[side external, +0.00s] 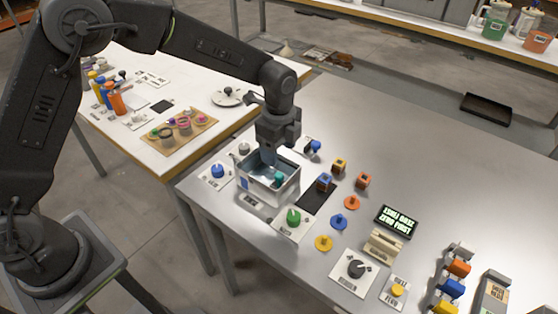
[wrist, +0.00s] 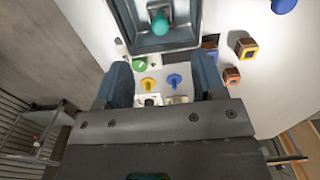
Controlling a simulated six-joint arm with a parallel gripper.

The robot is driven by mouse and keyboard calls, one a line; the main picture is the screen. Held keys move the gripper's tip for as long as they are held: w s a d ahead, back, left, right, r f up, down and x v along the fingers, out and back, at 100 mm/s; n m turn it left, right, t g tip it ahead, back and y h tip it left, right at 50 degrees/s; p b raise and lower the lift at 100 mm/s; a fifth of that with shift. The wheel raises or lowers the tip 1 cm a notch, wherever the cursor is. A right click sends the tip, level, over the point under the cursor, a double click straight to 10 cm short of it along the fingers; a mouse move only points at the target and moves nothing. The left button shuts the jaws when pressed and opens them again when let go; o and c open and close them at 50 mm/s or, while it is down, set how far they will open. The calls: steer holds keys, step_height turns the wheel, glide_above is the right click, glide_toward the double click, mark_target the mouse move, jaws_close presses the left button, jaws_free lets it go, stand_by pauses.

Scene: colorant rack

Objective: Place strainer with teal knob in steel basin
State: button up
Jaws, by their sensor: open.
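The steel basin (side external: 258,197) is a square open box near the left edge of the metal table. A teal knob (side external: 278,179) shows inside it, low and towards its right side; the strainer under the knob is hard to make out. In the wrist view the basin (wrist: 180,42) is at the top, with the teal knob (wrist: 160,23) inside its walls. My gripper (side external: 268,158) is over the basin's back part, pointing down, apart from the knob. In the wrist view its two fingers (wrist: 163,80) are spread with nothing between them.
Around the basin are a blue knob (side external: 218,171), a green knob (side external: 293,216) and small orange and blue blocks (side external: 324,181). A display (side external: 397,221) and a dial (side external: 356,269) stand farther right. The table's back right is clear.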

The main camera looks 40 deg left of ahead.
steer(key=s+a+r+n+t, duration=0.1)
steer(key=s+a+r+n, duration=0.3)
steer(key=r, duration=0.3)
steer(key=s+a+r+n+t, duration=0.1)
steer(key=s+a+r+n, duration=0.15)
steer(key=s+r, duration=0.35)
steer(key=s+a+r+n+t, duration=0.1)
steer(key=s+a+r+n, duration=0.1)
steer(key=s+n, duration=0.3)
steer(key=s+a+r+n+t, duration=0.2)
steer(key=s+n, duration=0.4)
steer(key=s, duration=0.5)
steer(key=shift+a+t, duration=0.3)
steer(key=shift+a, duration=0.3)
steer(key=shift+s+n, duration=0.1)
steer(key=shift+n, duration=0.15)
